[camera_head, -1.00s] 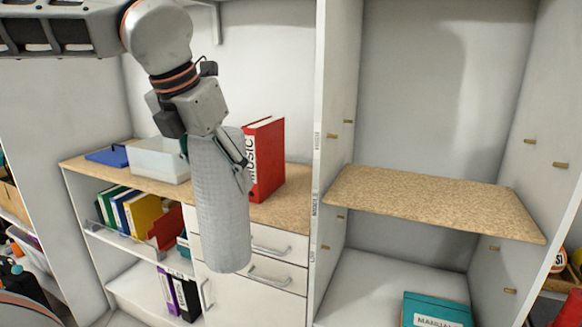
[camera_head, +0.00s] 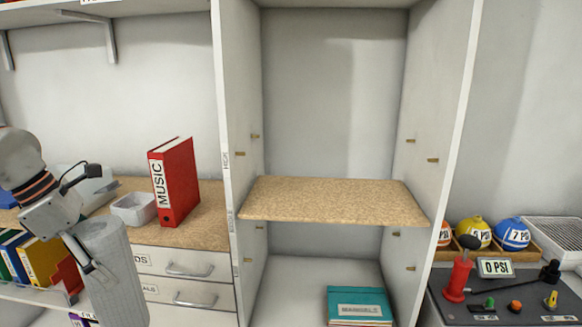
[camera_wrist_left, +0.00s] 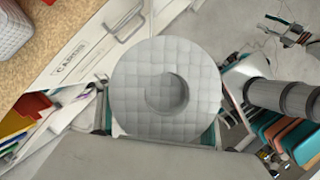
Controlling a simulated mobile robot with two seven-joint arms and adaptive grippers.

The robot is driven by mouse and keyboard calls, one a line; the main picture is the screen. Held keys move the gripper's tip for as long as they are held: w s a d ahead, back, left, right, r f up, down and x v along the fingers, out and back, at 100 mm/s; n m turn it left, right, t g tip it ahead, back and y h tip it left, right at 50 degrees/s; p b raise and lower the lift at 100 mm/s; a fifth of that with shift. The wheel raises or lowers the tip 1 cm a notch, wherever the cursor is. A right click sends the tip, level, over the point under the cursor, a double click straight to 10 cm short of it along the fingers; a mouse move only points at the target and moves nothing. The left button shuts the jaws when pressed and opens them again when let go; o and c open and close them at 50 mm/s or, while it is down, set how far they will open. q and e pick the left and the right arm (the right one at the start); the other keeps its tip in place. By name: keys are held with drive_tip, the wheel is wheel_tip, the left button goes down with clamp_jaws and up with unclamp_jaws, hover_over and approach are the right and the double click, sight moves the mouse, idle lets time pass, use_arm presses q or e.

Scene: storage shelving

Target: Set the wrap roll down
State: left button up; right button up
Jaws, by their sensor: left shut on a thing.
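The wrap roll (camera_head: 112,280) is a pale grey cylinder at the lower left of the head view, roughly upright and slightly tilted. My left gripper (camera_head: 92,262) is shut on its upper part and holds it in front of the drawer unit. The roll's lower end is cut off by the picture edge. In the left wrist view the round end of the roll (camera_wrist_left: 131,92) faces the camera, with its hollow core showing. My right gripper is not in view.
A red MUSIC binder (camera_head: 178,182) and a small white bin (camera_head: 133,208) stand on the counter (camera_head: 208,226). The cork-coloured shelf (camera_head: 330,202) in the tall cabinet is bare. A teal folder (camera_head: 360,304) lies below it. A control panel (camera_head: 515,290) stands at right.

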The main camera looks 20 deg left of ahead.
use_arm(q)
drive_tip(key=w+d+f+m+g+y+p, duration=0.1)
drive_tip(key=d+f+m+g+p, duration=0.1)
drive_tip(key=d+m, duration=0.9)
drive_tip(key=w+d+f+m+g+y+p, duration=0.1)
drive_tip(key=d+f+m+g, duration=0.4)
drive_tip(key=d+m, duration=0.6)
wheel_tip(320, 180, down, 3)
drive_tip(key=m+y+p, duration=0.1)
drive_tip(key=m, duration=0.4)
drive_tip(key=shift+d+r+g, duration=0.2)
drive_tip(key=shift+d+g, duration=0.1)
drive_tip(key=shift+d, duration=0.05)
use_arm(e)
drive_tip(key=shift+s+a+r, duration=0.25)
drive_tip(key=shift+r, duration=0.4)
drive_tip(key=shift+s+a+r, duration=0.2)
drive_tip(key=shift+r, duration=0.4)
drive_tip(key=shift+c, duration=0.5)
